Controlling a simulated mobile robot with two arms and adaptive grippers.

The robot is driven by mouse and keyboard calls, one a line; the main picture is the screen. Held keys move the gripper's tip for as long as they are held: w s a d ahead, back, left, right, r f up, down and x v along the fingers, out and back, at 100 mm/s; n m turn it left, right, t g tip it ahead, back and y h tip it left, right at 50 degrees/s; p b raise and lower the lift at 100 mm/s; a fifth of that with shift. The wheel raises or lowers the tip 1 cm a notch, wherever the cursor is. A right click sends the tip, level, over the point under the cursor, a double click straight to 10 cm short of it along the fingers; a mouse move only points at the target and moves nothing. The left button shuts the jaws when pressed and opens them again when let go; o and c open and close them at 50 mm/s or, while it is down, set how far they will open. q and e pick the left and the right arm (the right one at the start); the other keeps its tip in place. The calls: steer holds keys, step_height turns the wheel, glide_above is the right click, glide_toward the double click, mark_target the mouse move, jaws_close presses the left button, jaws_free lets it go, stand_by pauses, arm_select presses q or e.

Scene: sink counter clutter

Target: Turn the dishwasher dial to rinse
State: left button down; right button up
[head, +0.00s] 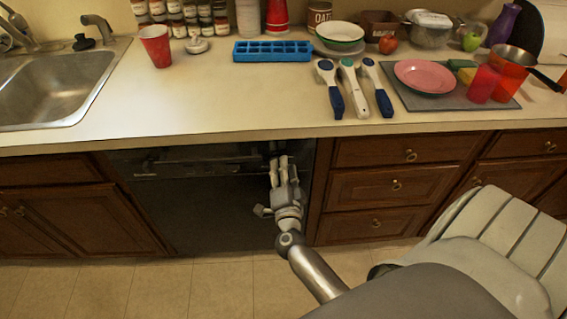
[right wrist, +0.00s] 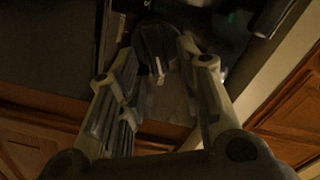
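The dark dishwasher front (head: 205,215) is under the counter, left of the drawers. My right gripper (head: 279,163) is at its upper right, by the control strip. In the right wrist view a dark round dial (right wrist: 150,42) with a pale pointer mark lies between the fingertips of my right gripper (right wrist: 160,48). The fingers are spread, one on each side of the dial. I cannot tell whether they touch it. The dial's labels, including rinse, are too dark to read. In the head view the dial is not clear behind the fingers. My left gripper is not in view.
The counter edge (head: 230,137) overhangs just above my right gripper. Wooden drawers (head: 385,188) stand close on the right and a cabinet (head: 75,220) on the left. The floor (head: 190,285) before the dishwasher is clear. The clutter stands on the counter top.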

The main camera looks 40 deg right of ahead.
steer(key=v, duration=1.2)
stand_by(0.5)
steer(key=a+f+n+y, duration=0.4)
steer(key=f, duration=0.3)
steer(key=a+f+n+y, duration=0.3)
steer(key=a+f+n, duration=0.1)
steer(key=f, duration=0.3)
steer(key=s+a+f+n+g+y, duration=0.25)
steer(key=s+f, duration=0.25)
steer(key=f, duration=0.3)
steer(key=s+a+f+n+g+y, duration=0.1)
steer(key=s+f+n+g, duration=0.3)
steer(key=f, duration=0.4)
steer(key=s+d+f+n+g, duration=0.3)
steer(key=s+f, duration=0.4)
steer(key=s, duration=0.5)
steer(key=s+d+f+n+g, duration=0.3)
steer(key=s+f, duration=0.3)
steer(key=s, duration=0.6)
steer(key=shift+d+f+g+h, duration=0.35)
steer(key=shift+d+g+h, duration=0.1)
steer(key=shift+d+g, duration=0.4)
steer(key=shift+c, duration=0.4)
